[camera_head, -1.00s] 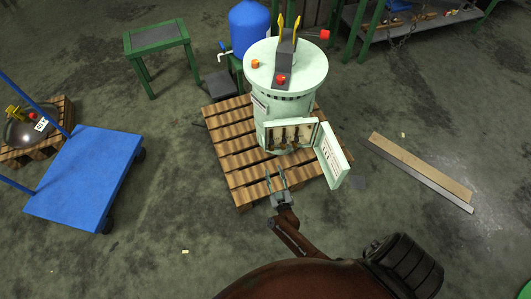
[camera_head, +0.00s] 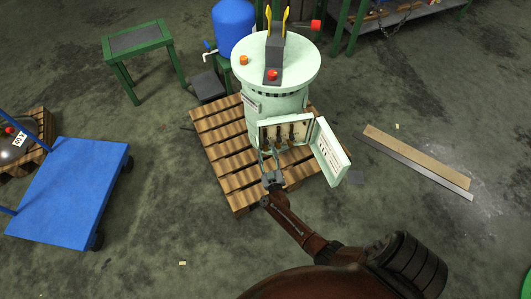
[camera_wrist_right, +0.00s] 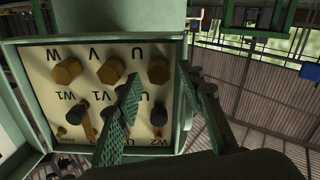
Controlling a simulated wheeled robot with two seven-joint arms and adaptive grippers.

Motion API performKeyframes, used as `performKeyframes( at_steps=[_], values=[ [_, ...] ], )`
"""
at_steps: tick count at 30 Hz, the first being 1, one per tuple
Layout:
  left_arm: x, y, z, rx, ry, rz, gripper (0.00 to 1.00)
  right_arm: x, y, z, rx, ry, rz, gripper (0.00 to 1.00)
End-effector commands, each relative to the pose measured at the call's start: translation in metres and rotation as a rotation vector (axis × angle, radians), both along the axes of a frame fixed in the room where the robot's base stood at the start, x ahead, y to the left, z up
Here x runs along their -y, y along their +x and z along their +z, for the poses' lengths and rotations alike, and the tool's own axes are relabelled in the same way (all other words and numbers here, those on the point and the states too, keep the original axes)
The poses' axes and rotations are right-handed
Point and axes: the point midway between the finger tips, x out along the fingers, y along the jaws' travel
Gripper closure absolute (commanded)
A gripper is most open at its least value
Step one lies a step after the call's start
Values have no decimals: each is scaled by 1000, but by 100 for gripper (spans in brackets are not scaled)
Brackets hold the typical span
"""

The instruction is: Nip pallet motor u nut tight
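The pale green motor (camera_head: 272,112) stands upright on a wooden pallet (camera_head: 222,160). Its terminal box (camera_head: 284,132) is open at the front, with the lid (camera_head: 329,152) swung to the right. In the right wrist view the terminal panel appears upside down. The brass U nut (camera_wrist_right: 158,70) is the rightmost of the upper row, by the letter U. My right gripper (camera_head: 268,156) is in front of the box's lower left part. In the wrist view its open fingers (camera_wrist_right: 160,80) appear on either side of the U nut; contact cannot be told. My left gripper is out of view.
Other brass nuts (camera_wrist_right: 111,70) and dark-capped terminals (camera_wrist_right: 107,101) share the panel. The box's side wall (camera_wrist_right: 186,100) is close to the right finger. A blue cart (camera_head: 72,190) stands left, a green table (camera_head: 138,42) behind it. Long strips (camera_head: 415,158) lie on the floor at right.

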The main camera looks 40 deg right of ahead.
Motion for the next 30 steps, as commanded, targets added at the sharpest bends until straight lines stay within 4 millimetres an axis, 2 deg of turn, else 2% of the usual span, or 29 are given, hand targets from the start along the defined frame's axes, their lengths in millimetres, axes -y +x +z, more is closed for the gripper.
performKeyframes(
  at_steps=[8, 24, 30],
  values=[
    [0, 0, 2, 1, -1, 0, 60, 1, 1, 0, 0, 0, 0, 64],
    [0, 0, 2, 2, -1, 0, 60, 0, 1, 0, -1, 1, 1, 100],
    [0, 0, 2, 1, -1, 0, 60, 0, 0, 0, 1, 4, 1, 100]
  ],
)
